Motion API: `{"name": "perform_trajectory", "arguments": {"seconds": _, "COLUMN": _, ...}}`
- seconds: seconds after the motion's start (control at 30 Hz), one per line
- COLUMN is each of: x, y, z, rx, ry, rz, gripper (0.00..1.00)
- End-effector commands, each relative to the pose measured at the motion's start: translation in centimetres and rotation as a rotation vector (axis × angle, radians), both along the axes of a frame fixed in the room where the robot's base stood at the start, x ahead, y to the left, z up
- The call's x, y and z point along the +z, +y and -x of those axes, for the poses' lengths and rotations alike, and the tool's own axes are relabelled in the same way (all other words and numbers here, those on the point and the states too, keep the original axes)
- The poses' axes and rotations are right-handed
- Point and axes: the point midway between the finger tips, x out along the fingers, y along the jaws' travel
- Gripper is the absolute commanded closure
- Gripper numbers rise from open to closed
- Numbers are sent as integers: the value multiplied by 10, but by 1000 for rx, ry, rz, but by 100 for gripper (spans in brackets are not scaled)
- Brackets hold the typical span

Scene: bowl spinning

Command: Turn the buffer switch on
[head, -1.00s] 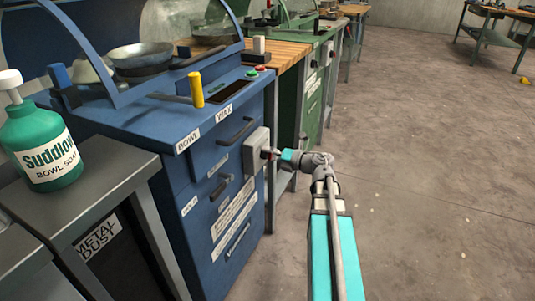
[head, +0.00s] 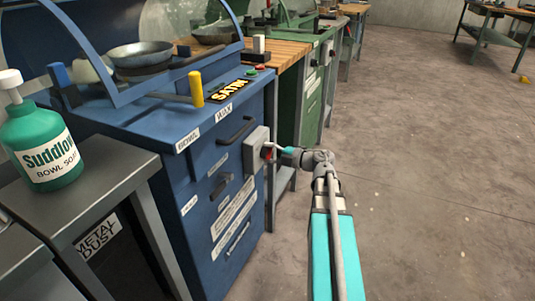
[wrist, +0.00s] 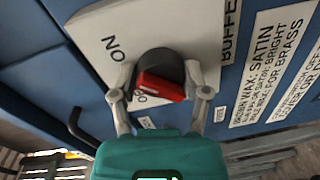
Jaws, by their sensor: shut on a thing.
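The buffer switch is a red knob with a dark round base (wrist: 162,85), on a light grey box labelled "BUFFE…" (wrist: 110,28). In the head view the grey box (head: 253,148) sits on the right side of the blue cabinet, and a bit of the red knob (head: 266,154) shows. My gripper (wrist: 160,77) is shut on the knob, one finger on each side of it. In the head view my gripper (head: 274,150) reaches the box from the right. The red bar is tilted slightly in the wrist view. A display reading "SATIN" (head: 230,91) is lit on the cabinet top.
The blue cabinet (head: 205,170) carries a metal bowl (head: 140,54), a yellow-handled lever (head: 196,90), and green and red buttons. A green soap bottle (head: 42,145) stands on a grey table at left. The floor at right (head: 430,170) is clear.

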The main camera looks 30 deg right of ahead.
Motion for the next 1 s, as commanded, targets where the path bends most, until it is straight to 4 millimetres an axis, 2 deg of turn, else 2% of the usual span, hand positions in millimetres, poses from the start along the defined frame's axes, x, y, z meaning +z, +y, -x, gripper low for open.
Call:
{"name": "perform_trajectory", "arguments": {"seconds": 0.4, "x": -1, "y": 1, "z": 2, "rx": 2, "ry": 11, "rz": -5, "gripper": 87}}
{"name": "perform_trajectory", "arguments": {"seconds": 0.43, "x": -1, "y": 1, "z": 2, "rx": 2, "ry": 11, "rz": -5, "gripper": 37}}
{"name": "perform_trajectory", "arguments": {"seconds": 0.6, "x": -1, "y": 1, "z": 1, "rx": 1, "ry": 9, "rz": -6, "gripper": 6}}
{"name": "perform_trajectory", "arguments": {"seconds": 1.0, "x": 0, "y": 0, "z": 0, "rx": 1, "ry": 8, "rz": -7, "gripper": 5}}
